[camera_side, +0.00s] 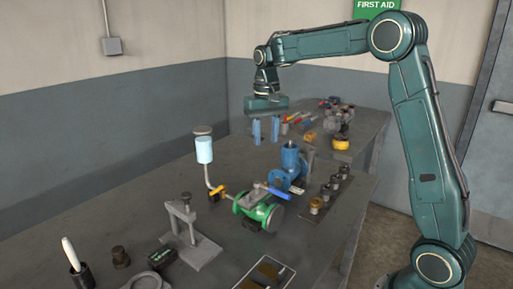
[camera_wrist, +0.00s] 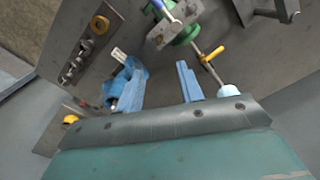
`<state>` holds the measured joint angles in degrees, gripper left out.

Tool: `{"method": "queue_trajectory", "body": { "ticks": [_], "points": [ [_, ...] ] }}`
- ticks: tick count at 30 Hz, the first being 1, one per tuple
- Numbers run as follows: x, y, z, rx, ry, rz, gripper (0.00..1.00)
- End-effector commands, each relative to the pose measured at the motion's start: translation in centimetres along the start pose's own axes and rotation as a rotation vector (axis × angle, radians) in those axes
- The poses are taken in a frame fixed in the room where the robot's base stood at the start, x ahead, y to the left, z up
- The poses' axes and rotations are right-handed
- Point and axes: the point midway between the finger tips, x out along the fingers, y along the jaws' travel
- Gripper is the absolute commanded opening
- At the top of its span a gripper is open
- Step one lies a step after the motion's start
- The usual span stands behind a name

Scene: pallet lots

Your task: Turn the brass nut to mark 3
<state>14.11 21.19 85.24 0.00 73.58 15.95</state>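A row of studs with nuts stands on a dark plate (camera_side: 345,196) at the right of the bench. The nearest one carries a brass nut (camera_side: 316,204). In the wrist view the brass nut (camera_wrist: 100,25) shows at the upper left as a round brass-coloured piece at the end of the row.
A blue flanged valve (camera_side: 289,166) and a green valve (camera_side: 262,211) stand mid-bench, left of the row. A light-blue cylinder on a bent pipe (camera_side: 204,149) rises further left. A grey clamp stand (camera_side: 190,238) is in front. Several small parts lie behind, including a yellow one (camera_side: 341,142).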

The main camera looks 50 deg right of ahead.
Motion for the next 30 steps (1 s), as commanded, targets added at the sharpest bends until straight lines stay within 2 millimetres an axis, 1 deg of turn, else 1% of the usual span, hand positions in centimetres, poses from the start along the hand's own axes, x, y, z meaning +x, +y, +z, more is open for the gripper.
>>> {"method": "queue_trajectory", "body": {
  "ticks": [8, 14, 20, 30],
  "points": [
    [0.5, 0.0, 0.0, 0.000, -0.002, 0.000, 0.37],
    [2.0, 0.0, 0.1, -0.001, -0.004, 0.001, 0.37],
    [4.7, 0.0, 0.1, 0.000, -0.003, 0.000, 0.37],
    [9.9, 0.0, 0.1, 0.000, -0.004, 0.000, 0.37]
  ]
}}
